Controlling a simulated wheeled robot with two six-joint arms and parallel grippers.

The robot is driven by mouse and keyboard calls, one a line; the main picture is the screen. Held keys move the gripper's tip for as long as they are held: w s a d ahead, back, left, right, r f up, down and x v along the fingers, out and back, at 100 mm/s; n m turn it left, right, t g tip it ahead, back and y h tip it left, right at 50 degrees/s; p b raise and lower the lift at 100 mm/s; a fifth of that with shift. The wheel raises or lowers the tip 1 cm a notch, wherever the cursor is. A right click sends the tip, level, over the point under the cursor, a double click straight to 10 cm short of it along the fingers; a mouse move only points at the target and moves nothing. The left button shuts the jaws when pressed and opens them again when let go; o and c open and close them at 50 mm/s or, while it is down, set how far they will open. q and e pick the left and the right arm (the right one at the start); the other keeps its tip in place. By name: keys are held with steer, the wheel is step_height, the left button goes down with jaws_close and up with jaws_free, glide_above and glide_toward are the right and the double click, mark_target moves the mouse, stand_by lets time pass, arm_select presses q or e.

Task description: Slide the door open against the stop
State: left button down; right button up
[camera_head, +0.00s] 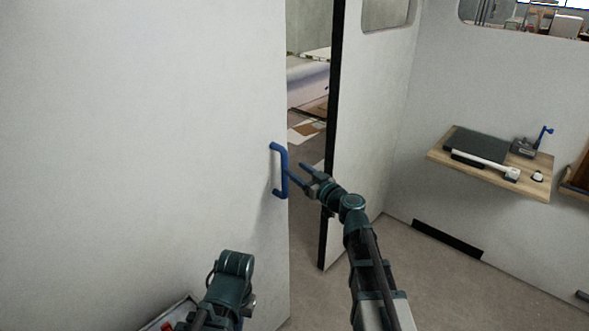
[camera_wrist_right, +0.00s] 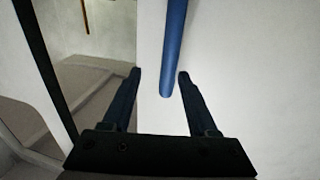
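The white sliding door (camera_head: 150,130) fills the left of the head view, with a blue bar handle (camera_head: 285,170) upright near its right edge. A gap shows between that edge and the dark-edged frame (camera_head: 332,140). My right gripper (camera_head: 297,173) is open just right of the handle. In the right wrist view the handle's lower end (camera_wrist_right: 173,60) lies between and beyond the two open fingertips (camera_wrist_right: 160,78), with space on both sides. My left arm (camera_head: 230,285) shows low in the head view; its fingers cannot be made out.
A wooden shelf (camera_head: 535,181) on the right wall holds a dark flat case, a white tool and a small device with a blue lever. A tray with something red (camera_head: 170,318) is at the lower left.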

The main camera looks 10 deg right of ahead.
mark_target(285, 165)
steer(key=v, duration=1)
steer(key=shift+s, duration=0.15)
stand_by(0.5)
stand_by(0.4)
steer(key=x, duration=0.7)
steer(key=a+x, duration=0.1)
steer(key=x, duration=0.7)
steer(key=shift+a, duration=0.1)
jaws_close()
stand_by(1.3)
